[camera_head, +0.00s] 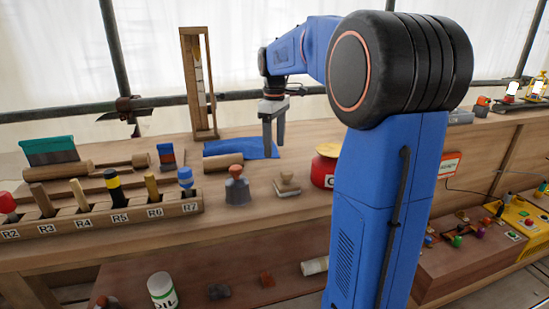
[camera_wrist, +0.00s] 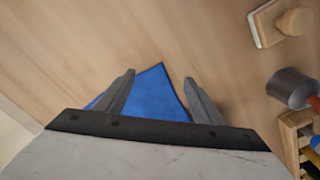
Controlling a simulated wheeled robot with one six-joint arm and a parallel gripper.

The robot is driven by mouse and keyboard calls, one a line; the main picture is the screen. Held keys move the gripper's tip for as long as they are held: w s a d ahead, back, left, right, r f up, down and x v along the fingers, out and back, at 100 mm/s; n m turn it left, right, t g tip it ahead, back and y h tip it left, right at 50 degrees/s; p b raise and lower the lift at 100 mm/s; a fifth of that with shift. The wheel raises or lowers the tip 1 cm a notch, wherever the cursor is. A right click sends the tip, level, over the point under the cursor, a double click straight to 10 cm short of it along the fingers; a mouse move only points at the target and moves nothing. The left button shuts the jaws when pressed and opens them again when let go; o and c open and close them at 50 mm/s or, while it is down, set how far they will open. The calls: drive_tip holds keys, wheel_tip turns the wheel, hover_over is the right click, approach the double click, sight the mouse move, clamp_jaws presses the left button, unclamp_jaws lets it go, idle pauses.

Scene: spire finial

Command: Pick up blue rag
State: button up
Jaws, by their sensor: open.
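The blue rag (camera_head: 243,147) lies flat on the wooden bench in the head view, behind a short wooden roller. In the wrist view the blue rag (camera_wrist: 155,96) shows as a pointed corner between and beyond my fingers; the rest of it is hidden behind my gripper body. My gripper (camera_head: 272,140) points down over the rag's right part. In the wrist view my gripper (camera_wrist: 160,76) has its two grey fingers spread apart, with the rag between and below them. I cannot tell whether the fingertips touch the rag.
The wooden roller (camera_head: 222,162) lies at the rag's front edge. A grey stamp-like tool (camera_head: 237,188), a wooden-handled block (camera_head: 287,185) and a red pot (camera_head: 324,167) stand nearer. A tall wooden frame (camera_head: 198,85) stands behind left. A labelled rack (camera_head: 105,215) holds several tools.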

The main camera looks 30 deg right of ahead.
drive_tip(key=shift+f, duration=1)
drive_tip(key=shift+c, duration=0.5)
clamp_jaws()
wheel_tip(320, 180, up, 12)
drive_tip(key=shift+r, duration=0.1)
wheel_tip(320, 180, up, 18)
idle(0.7)
